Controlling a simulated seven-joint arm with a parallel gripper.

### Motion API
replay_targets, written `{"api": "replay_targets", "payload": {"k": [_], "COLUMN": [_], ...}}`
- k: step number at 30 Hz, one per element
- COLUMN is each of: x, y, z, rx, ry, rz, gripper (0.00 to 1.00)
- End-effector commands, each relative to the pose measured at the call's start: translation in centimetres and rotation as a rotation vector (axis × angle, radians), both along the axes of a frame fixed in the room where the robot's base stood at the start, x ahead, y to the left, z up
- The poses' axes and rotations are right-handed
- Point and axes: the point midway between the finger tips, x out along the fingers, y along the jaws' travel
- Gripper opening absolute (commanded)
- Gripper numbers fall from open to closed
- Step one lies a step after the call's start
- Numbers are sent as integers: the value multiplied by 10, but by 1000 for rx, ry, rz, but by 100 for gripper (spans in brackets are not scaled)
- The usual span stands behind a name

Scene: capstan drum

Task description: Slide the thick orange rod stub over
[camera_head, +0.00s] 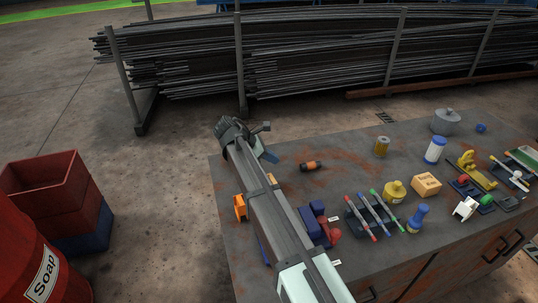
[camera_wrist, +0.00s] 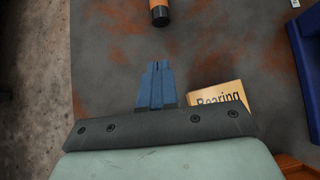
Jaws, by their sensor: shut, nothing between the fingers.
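The thick orange rod stub (camera_head: 311,166) lies on its side on the dark, rust-stained table (camera_head: 300,150), with black at its ends. In the wrist view the stub (camera_wrist: 160,10) is cut off by the top edge, with a dark end facing my gripper. My gripper (camera_wrist: 156,68) has its blue fingers shut together with nothing between them. It is apart from the stub, which lies straight beyond the fingertips in the wrist view. In the head view my gripper (camera_head: 268,156) is at the left of the stub, partly hidden by my arm.
A tan box marked "Bearing" (camera_wrist: 221,97) sits right beside my fingers. Bare tabletop surrounds the stub.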

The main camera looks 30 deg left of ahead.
Motion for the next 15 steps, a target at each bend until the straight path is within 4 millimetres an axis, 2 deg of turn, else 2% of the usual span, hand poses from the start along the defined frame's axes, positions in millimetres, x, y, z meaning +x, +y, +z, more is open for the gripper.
{"api": "replay_targets", "payload": {"k": [10,15], "x": [30,46], "y": [-31,-47], "z": [-44,-42], "rx": [1,1], "ry": [1,0], "rz": [-1,-1], "gripper": [0,0]}}
